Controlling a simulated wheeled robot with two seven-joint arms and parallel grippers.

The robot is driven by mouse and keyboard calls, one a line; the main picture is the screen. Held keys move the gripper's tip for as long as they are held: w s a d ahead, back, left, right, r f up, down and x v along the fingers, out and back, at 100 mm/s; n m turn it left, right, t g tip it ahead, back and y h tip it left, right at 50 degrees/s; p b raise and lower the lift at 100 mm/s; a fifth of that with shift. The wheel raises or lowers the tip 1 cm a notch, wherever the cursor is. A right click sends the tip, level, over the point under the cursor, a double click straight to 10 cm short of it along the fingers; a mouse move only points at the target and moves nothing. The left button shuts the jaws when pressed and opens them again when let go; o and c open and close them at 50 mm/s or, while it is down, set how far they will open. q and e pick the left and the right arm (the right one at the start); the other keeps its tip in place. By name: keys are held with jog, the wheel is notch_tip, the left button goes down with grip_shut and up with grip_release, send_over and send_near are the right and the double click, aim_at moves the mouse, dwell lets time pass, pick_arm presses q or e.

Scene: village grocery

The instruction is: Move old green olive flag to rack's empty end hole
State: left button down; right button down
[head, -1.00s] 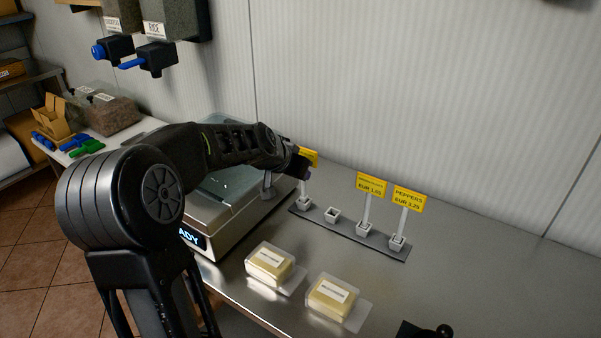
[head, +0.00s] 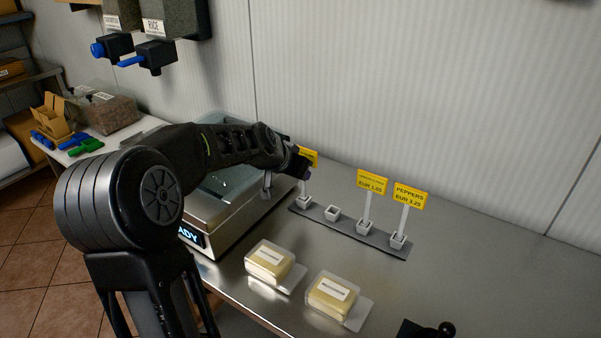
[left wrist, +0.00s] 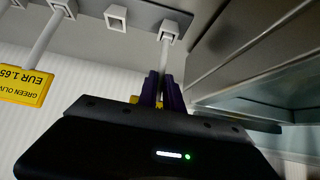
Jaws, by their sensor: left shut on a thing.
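The dark rack (head: 350,234) lies on the counter with a row of sockets. My left gripper (left wrist: 160,88) is shut on the post of a yellow flag (head: 309,155). The post is upright, its foot at the rack's left end socket (head: 304,202); it also meets that socket in the left wrist view (left wrist: 168,31). The held flag's print is hidden. The socket beside it (head: 332,213) is empty. A green olives flag (head: 372,181), EUR 1.65, stands in the third socket. A peppers flag (head: 409,196), EUR 3.25, stands in the right end socket. My right gripper is not seen.
A scale (head: 225,215) stands left of the rack, close to my left arm. Two wrapped yellow blocks (head: 270,262) (head: 333,296) lie in front of the rack. A black object (head: 427,330) shows at the bottom edge. Counter right of the rack is clear.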

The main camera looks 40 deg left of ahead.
pick_arm(q)
jog(key=shift+f+b, duration=0.2)
jog(key=shift+b, duration=0.1)
jog(key=c, duration=1.4)
grip_release()
jog(key=shift+c, duration=0.6)
jog(key=shift+s, duration=0.1)
jog(key=shift+s+d, duration=0.15)
jog(key=shift+s, duration=0.95)
jog(key=shift+r, duration=0.1)
jog(key=p+v, duration=0.2)
jog(key=v, duration=0.4)
